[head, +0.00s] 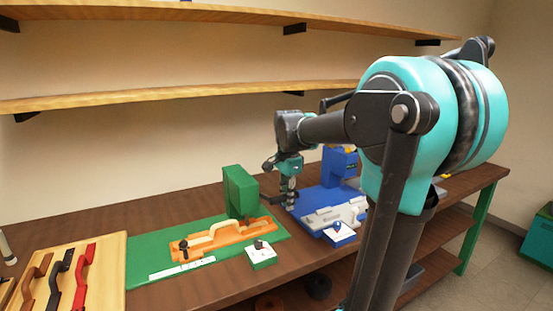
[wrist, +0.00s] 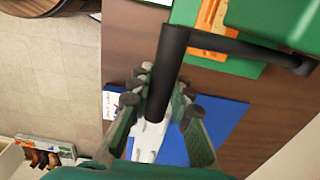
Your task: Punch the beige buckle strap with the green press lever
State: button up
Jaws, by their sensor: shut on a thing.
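The green press (head: 240,190) stands at the back of a green mat. The beige buckle strap (head: 215,234) lies along an orange jig (head: 185,250) in front of and partly under the press. The press's black lever (wrist: 172,60) runs between my fingers in the wrist view, with an arm reaching right beside the green press body (wrist: 285,22). My gripper (wrist: 158,100) is shut on the lever's grip; in the head view my gripper (head: 289,198) is just right of the press. The strap's spot under the punch is hidden.
A blue press (head: 340,165) with a grey-white jig (head: 335,214) stands to the right on a blue mat. Shelves (head: 200,92) run above.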

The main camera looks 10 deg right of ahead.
jog(key=shift+w+a+r, duration=0.1)
jog(key=shift+w+r, duration=0.1)
jog(key=shift+r, duration=1.3)
jog(key=w+a+r, duration=0.2)
jog(key=w+r, duration=0.4)
jog(key=r, duration=0.2)
jog(key=shift+o, duration=1.3)
jog(key=shift+w+r, duration=0.2)
jog(key=shift+r, duration=0.1)
jog(key=o, duration=0.6)
jog(key=shift+w, duration=0.1)
jog(key=shift+o, duration=0.2)
